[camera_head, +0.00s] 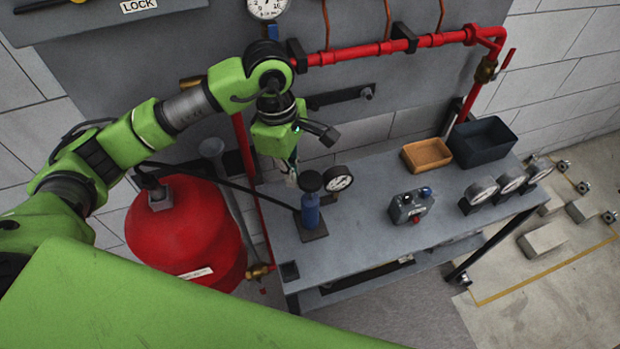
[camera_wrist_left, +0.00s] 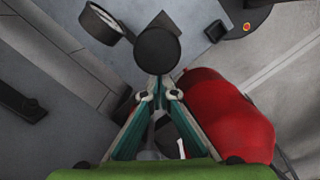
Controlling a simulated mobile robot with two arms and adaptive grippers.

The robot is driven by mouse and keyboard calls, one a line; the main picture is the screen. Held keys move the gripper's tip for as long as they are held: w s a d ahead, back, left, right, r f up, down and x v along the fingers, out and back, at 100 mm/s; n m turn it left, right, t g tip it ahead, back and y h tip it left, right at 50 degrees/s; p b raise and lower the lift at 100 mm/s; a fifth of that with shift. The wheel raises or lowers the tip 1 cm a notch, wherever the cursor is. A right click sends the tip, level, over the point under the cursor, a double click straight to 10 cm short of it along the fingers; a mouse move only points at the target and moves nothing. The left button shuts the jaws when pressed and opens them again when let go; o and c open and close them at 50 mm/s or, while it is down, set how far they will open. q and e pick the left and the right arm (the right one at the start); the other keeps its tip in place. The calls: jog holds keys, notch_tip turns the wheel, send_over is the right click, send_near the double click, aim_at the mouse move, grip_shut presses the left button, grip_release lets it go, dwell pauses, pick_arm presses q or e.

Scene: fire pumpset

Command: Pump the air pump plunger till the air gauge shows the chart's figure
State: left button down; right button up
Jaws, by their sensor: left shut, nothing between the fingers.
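The air pump (camera_head: 310,211) is a blue upright cylinder on a dark square base on the grey bench. Its plunger has a round black knob (camera_head: 310,181), which also shows in the left wrist view (camera_wrist_left: 157,52). The air gauge (camera_head: 338,179) is white-faced and stands right beside the pump; its reading is too small to tell. It shows edge-on in the left wrist view (camera_wrist_left: 100,22). My left gripper (camera_head: 292,180) points down, shut and empty, just left of the knob. Whether its tips touch the knob, I cannot tell. I cannot make out the chart.
A red tank (camera_head: 185,232) stands left of the bench (camera_head: 375,235). A red pipe (camera_head: 385,47) runs along the wall above. A grey valve box (camera_head: 411,206), several gauges (camera_head: 481,190), an orange tray (camera_head: 427,154) and a dark bin (camera_head: 483,142) occupy the bench's right.

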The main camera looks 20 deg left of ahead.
pick_arm(q)
notch_tip(320, 180, up, 12)
jog(key=a, duration=0.1)
jog(key=shift+a, duration=0.15)
dwell(0.9)
